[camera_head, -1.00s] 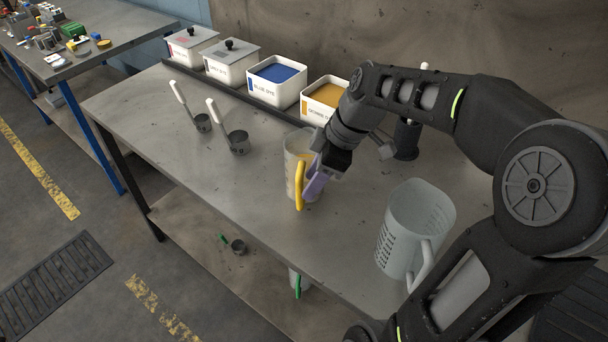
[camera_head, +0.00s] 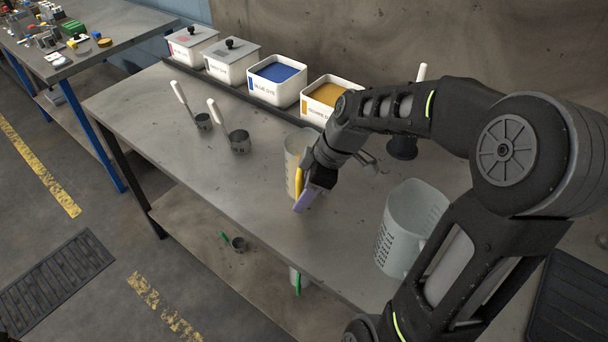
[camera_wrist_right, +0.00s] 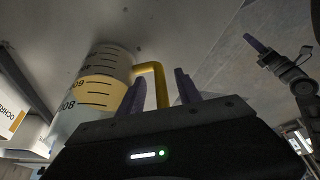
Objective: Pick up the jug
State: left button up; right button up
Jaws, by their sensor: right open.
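The jug with a yellow handle (camera_head: 291,160) stands on the steel table, partly hidden behind my right gripper (camera_head: 306,196). In the right wrist view this jug (camera_wrist_right: 95,90) shows dark measuring marks and a yellow band. Its yellow handle (camera_wrist_right: 159,84) stands between the two purple fingers of my open right gripper (camera_wrist_right: 160,90); I cannot tell whether they touch it. A larger clear jug (camera_head: 400,222) stands nearer, at the right, partly behind my right arm. Part of my left gripper (camera_wrist_right: 268,53) shows in the right wrist view; its opening is unclear.
White dye tubs line the back, including a blue one (camera_head: 277,84) and an ochre one (camera_head: 318,101). Two dark cups with white handles (camera_head: 239,141) stand at the left. A dark object (camera_head: 404,146) stands behind my right arm. The table's front-left part is clear.

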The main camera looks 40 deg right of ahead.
grip_shut()
dwell(0.5)
jog(key=shift+r, duration=0.1)
dwell(0.9)
